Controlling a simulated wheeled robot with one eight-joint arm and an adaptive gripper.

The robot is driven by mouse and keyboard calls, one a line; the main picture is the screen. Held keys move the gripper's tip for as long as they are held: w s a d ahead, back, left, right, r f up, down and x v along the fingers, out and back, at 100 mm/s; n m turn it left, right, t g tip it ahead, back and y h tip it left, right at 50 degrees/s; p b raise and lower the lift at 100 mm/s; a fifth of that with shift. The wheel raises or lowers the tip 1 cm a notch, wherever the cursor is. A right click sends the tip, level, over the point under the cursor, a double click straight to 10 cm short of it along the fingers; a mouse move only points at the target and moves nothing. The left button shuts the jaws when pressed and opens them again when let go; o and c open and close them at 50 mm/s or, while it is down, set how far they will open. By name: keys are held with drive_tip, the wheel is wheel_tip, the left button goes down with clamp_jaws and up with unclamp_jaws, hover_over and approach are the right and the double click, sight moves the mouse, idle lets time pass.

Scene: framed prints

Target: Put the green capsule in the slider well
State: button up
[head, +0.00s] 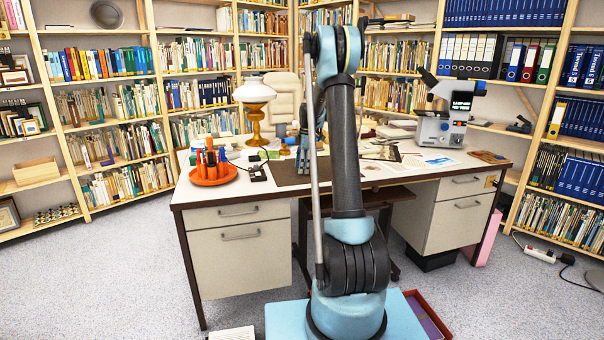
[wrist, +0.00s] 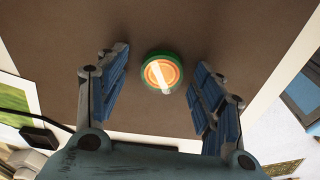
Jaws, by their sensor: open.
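The green capsule (wrist: 161,72) shows in the wrist view as a round thing with a green rim and an orange top crossed by a pale stripe. It rests on the brown desk mat (wrist: 205,25). My gripper (wrist: 159,62) is open, with its blue-padded fingers on either side of the capsule. Gaps show between the capsule and both fingers. How far above the mat the fingertips are, I cannot tell. In the head view my arm hides much of the mat, and I cannot make out the capsule there. I cannot identify the slider well in either view.
On the desk, an orange tray (head: 209,175) holds upright items at the left. A small black object (head: 257,173) sits beside the mat. A brass lamp (head: 256,110) stands behind, and a microscope-like instrument (head: 440,125) stands at the right. Papers lie right of my arm.

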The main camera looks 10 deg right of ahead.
drive_tip(key=c, duration=1.2)
drive_tip(key=shift+r, duration=0.1)
drive_tip(key=shift+c, duration=0.2)
